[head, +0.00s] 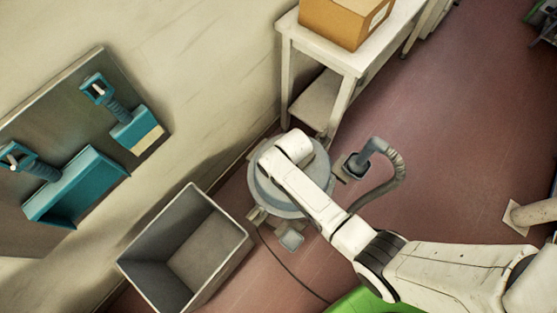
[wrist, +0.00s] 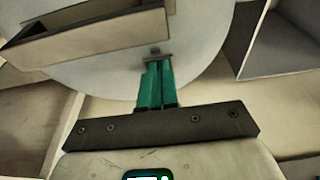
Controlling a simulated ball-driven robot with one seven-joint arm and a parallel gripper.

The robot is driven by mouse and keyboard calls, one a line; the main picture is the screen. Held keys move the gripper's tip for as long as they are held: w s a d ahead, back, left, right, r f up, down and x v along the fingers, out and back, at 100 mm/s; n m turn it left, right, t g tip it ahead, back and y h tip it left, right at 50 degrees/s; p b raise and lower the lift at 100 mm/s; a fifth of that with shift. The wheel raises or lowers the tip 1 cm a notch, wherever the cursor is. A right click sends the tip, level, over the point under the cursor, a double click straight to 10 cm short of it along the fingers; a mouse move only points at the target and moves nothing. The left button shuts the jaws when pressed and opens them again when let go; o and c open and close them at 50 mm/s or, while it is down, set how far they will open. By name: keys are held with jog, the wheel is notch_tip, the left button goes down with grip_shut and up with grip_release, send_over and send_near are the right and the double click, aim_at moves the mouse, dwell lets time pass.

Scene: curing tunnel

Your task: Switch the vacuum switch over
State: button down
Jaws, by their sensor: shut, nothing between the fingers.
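The vacuum (head: 266,190) is a round grey canister on the floor, partly covered by my white arm in the head view. Its grey ribbed hose (head: 395,175) curves off to the right. In the wrist view its pale round lid (wrist: 205,45) fills the upper middle. A small dark piece (wrist: 156,51), perhaps the switch, sits on the lid just beyond my fingertips; its position cannot be read. My gripper (wrist: 155,65) has its green fingers together and empty, with the tips at or very near that piece; contact cannot be told. In the head view the gripper is hidden by my arm.
A raised bar, perhaps a handle (wrist: 90,35), crosses the lid at upper left in the wrist view. An open grey bin (head: 150,262) stands left of the vacuum. A white table (head: 345,62) with a cardboard box (head: 345,18) stands behind. Open floor (head: 450,130) lies right.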

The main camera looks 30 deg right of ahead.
jog(key=shift+w+a+r, duration=0.25)
jog(key=shift+w+r, duration=0.1)
jog(key=shift+w, duration=0.3)
jog(key=shift+r+p, duration=0.6)
jog(key=p+v, duration=0.3)
jog(key=shift+w+r, duration=0.15)
jog(key=shift+r, duration=0.2)
jog(key=s+d+r, duration=0.1)
jog(key=s+r, duration=0.3)
jog(key=r, duration=0.4)
jog(key=shift+s+d, duration=0.2)
jog(key=shift+s, duration=0.05)
jog(key=shift+s, duration=0.1)
jog(key=s+d+r+m, duration=0.2)
jog(key=s+r, duration=0.3)
jog(key=s, duration=0.4)
jog(key=s+d+r+m+g+h, duration=0.1)
jog(key=s+d+r, duration=0.4)
jog(key=s, duration=0.5)
jog(key=shift+m+g, duration=0.3)
jog(key=shift+m, duration=0.4)
